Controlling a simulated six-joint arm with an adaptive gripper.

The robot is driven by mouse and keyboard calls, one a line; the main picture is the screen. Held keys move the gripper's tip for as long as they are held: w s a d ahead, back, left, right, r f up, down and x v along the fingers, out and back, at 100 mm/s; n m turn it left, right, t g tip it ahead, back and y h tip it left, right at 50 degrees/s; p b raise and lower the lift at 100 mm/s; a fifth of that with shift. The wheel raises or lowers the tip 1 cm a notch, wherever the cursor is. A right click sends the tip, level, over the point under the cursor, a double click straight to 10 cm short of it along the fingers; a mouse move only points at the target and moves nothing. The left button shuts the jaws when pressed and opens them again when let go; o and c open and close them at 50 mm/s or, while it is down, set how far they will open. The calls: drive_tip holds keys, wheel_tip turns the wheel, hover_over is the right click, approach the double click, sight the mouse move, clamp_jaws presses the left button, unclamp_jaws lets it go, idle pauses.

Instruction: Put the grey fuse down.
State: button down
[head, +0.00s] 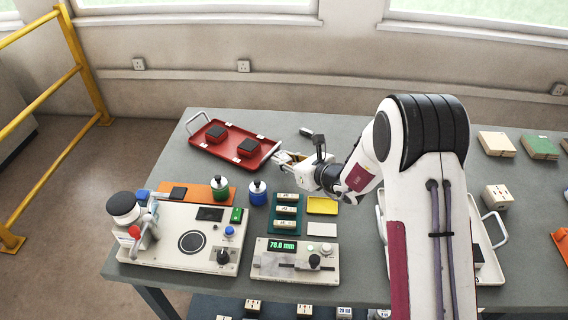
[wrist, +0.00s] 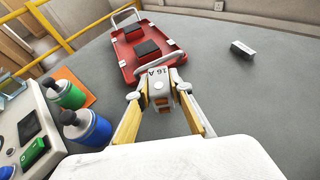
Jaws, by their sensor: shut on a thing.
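The grey fuse (wrist: 157,76), marked "16 A", is between the fingertips of my gripper (wrist: 160,97) in the wrist view. The fingers are shut on its sides. In the head view my gripper (head: 284,160) is just right of the red tray's near right end. The fuse is small there and hard to make out. In the wrist view the fuse overlaps the near handle of the red tray (wrist: 127,74). I cannot tell whether the fuse touches the table below it.
A small dark block (head: 306,131) lies on the grey table (head: 330,119) behind my gripper. Green (head: 220,188) and blue (head: 257,193) bottles, a green rack (head: 273,220) and a yellow plate (head: 322,205) stand nearer the front.

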drive_tip(key=shift+f, duration=0.75)
drive_tip(key=shift+f, duration=0.15)
drive_tip(key=c, duration=1.8)
unclamp_jaws()
drive_tip(key=shift+v, duration=6.05)
